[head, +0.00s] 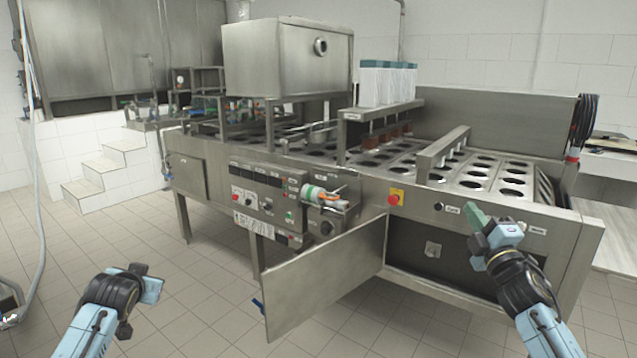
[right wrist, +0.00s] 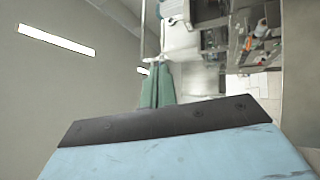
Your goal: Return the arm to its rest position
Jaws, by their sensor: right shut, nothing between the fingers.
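My right arm comes in from the lower right in the head view. Its gripper (head: 474,218), with green fingers, is raised in front of the cup filler's (head: 560,212) right front panel in the picture. The fingers are together and empty. They also show closed in the right wrist view (right wrist: 156,88), with nothing between them. My left arm (head: 112,292) shows at the lower left over the tiled floor, well apart from the machine. Its fingers do not show.
The cup filler's lower door (head: 325,275) hangs open towards me, between my two arms. White steps (head: 105,165) stand at the back left. The tiled floor (head: 200,290) at left is mostly clear.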

